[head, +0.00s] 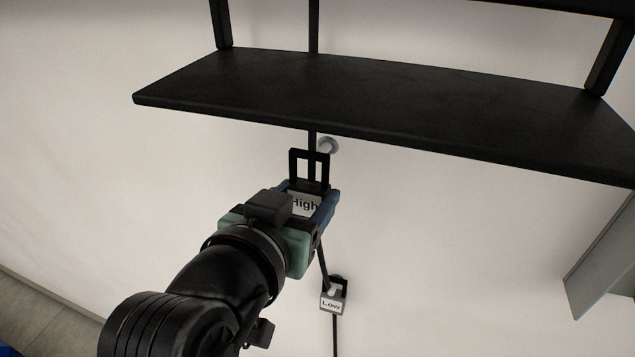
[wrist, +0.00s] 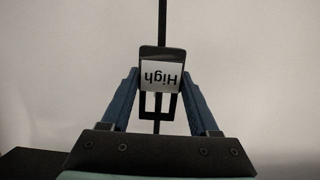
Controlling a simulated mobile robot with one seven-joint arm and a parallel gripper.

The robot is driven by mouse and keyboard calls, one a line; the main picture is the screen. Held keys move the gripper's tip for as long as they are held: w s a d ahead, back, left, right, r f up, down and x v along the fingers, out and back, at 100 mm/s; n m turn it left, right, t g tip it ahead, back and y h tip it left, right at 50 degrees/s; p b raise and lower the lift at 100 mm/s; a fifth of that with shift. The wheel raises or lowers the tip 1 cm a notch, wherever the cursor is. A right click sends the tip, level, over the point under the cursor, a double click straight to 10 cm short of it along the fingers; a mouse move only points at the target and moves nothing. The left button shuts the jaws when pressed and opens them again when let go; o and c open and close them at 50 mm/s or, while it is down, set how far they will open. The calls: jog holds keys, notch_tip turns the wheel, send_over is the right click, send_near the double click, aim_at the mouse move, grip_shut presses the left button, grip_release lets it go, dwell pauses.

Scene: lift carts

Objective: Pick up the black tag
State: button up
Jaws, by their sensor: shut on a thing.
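A black tag with a white "High" label (head: 304,204) is between the blue fingers of my gripper (head: 312,200). A black rectangular loop (head: 309,155) sticks out of the tag toward the shelf. In the wrist view, the tag (wrist: 161,53) sits between the fingertips of my gripper (wrist: 161,75), with its label upside down. The fingers are shut on it from both sides. A thin black strip (wrist: 162,15) runs behind it. A second tag, labelled "Low" (head: 332,304), hangs lower on the strip, apart from my gripper.
A wide black shelf (head: 370,95) juts out above the tag. The pale wall (head: 450,250) behind is mostly bare. A small grey ring (head: 328,146) is on the wall just below the shelf. A grey panel (head: 605,260) stands at the right.

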jog(key=s+a+p, duration=0.3)
jog(key=s+p, duration=0.7)
jog(key=s, duration=0.1)
jog(key=shift+s+a, duration=0.25)
jog(key=shift+a, duration=0.15)
jog(key=o, duration=0.9)
jog(key=shift+c, duration=0.2)
jog(key=c, duration=0.9)
jog(key=shift+o, duration=0.2)
jog(key=shift+w+f, duration=0.1)
